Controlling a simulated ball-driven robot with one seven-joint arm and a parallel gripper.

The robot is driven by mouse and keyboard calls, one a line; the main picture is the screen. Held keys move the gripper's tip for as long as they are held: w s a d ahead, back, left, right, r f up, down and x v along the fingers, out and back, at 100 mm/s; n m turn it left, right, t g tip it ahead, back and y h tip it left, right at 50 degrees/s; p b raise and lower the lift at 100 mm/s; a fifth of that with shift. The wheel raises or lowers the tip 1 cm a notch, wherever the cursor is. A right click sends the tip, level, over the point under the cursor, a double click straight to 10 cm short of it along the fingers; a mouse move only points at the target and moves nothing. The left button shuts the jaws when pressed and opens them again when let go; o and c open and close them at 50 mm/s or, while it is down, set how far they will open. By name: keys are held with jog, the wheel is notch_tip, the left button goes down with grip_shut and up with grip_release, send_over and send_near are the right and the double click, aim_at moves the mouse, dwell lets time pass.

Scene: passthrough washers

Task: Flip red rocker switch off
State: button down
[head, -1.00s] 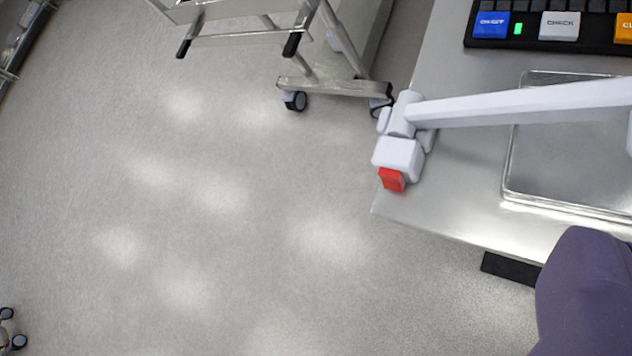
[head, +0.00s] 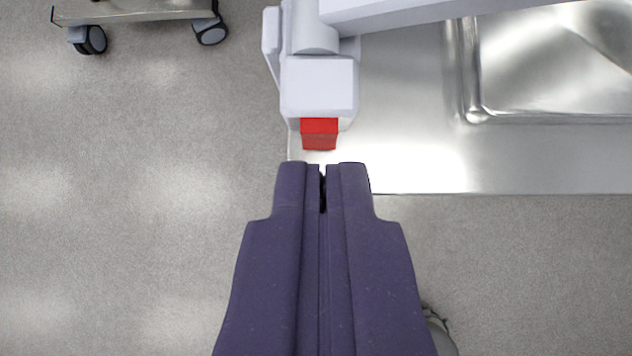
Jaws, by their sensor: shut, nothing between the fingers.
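The red rocker switch (head: 319,133) sits on the front face of a white lamp base (head: 319,88) at the corner of a metal table. My gripper (head: 323,168), with purple fingers, is shut and empty. Its tips are just below the switch in the picture, lined up with it, with a small gap in view between them. I cannot tell the distance in depth. The switch's top and front faces show, but its on or off position is not clear.
A white lamp arm (head: 400,12) runs right from the base, above the metal table (head: 400,160). A wheeled cart (head: 135,16) stands on the floor at the upper left. The floor at left is clear.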

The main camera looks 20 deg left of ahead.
jog(key=b, duration=0.1)
send_over(320, 117)
jog(key=s, duration=0.2)
notch_tip(320, 117, down, 6)
notch_tip(320, 117, down, 3)
jog(key=shift+r+b, duration=0.1)
jog(key=shift+b, duration=0.5)
jog(key=shift+s+f, duration=0.15)
jog(key=shift+f, duration=0.6)
